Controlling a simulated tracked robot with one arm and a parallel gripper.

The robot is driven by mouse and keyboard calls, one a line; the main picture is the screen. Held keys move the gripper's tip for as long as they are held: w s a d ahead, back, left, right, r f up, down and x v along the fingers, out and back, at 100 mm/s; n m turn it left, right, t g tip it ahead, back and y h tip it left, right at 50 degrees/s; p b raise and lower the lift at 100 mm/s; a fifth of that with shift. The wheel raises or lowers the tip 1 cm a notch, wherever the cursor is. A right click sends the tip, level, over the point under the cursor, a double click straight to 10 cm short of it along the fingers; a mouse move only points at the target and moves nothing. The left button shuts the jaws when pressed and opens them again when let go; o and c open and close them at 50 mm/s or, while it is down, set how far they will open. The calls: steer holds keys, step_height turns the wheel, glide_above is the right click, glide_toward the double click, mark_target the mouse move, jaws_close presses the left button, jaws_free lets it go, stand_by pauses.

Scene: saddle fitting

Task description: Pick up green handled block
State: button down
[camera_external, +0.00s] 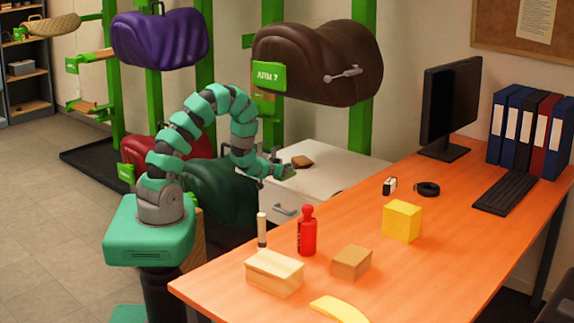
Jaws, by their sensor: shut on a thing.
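My gripper (286,172) is at the end of my teal and grey arm, above the near left part of the white cabinet top. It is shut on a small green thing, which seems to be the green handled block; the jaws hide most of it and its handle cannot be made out. I cannot tell if it touches the cabinet top. No other green block shows on the orange table.
A brown block (302,162) lies on the white cabinet (335,183), just beyond my gripper. The orange table (450,225) holds a red bottle (307,232), a yellow cube (402,221) and a wooden box (274,272). A brown saddle (318,65) hangs above.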

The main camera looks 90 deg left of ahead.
steer(key=v, duration=0.3)
steer(key=p+v, duration=0.1)
steer(key=shift+s+d+f, duration=0.15)
steer(key=shift+s+f, duration=0.05)
steer(key=shift+f, duration=0.05)
steer(key=p+v, duration=0.1)
steer(key=p, duration=0.1)
steer(key=p+v, duration=0.1)
steer(key=p, duration=0.2)
steer(key=shift+f, duration=0.2)
